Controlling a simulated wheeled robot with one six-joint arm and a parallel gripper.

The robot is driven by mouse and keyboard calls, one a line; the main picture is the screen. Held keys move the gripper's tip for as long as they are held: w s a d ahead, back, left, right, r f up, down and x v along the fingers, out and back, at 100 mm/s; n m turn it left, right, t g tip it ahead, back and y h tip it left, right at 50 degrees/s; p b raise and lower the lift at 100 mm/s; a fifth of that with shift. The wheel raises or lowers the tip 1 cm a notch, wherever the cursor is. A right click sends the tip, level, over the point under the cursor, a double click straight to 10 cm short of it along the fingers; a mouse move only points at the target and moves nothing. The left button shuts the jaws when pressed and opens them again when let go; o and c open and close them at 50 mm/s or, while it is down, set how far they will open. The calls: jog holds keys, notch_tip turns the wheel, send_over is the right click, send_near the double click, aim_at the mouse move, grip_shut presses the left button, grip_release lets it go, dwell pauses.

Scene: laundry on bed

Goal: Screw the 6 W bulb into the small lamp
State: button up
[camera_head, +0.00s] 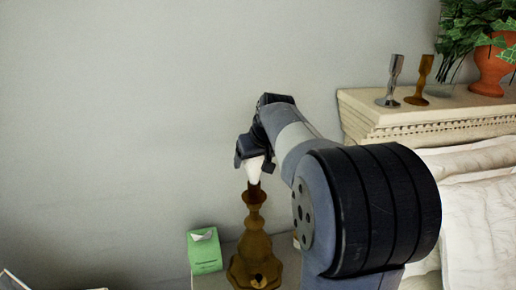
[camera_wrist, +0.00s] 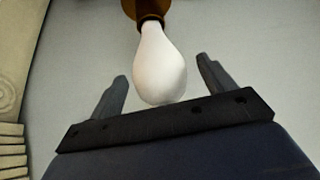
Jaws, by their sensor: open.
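The small lamp (camera_head: 254,225) is a brown turned stand on a bedside surface, seen low in the middle of the head view. A white bulb (camera_wrist: 160,66) sits at the top of the lamp, its narrow end at the brown socket (camera_wrist: 146,10). The bulb also shows in the head view (camera_head: 254,169). My gripper (camera_wrist: 165,88) is open, with one finger on each side of the bulb and gaps visible between. In the head view my gripper (camera_head: 254,152) is just above the lamp. The wattage mark and the thread inside the socket are hidden.
A green box (camera_head: 204,251) stands left of the lamp. At right are a carved cream headboard (camera_head: 440,112) with two candlesticks (camera_head: 392,82) (camera_head: 420,81) and a potted plant (camera_head: 492,68), and white bedding (camera_head: 482,215). The wall behind is bare.

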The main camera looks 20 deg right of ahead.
jog(key=shift+w+f, duration=0.35)
jog(key=shift+f, duration=0.2)
jog(key=shift+c, duration=0.6)
jog(key=c, duration=0.9)
jog(key=shift+m+h+p, duration=0.45)
jog(key=shift+m+h, duration=0.15)
jog(key=shift+m, duration=0.4)
jog(key=shift+c, duration=0.2)
jog(key=shift+m+h, duration=0.4)
jog(key=shift+m, duration=0.4)
jog(key=shift+f+m+g+h, duration=0.1)
jog(key=shift+m+g+h, duration=0.4)
jog(key=shift+m, duration=0.7)
jog(key=shift+m+h, duration=0.4)
jog(key=shift+m, duration=0.1)
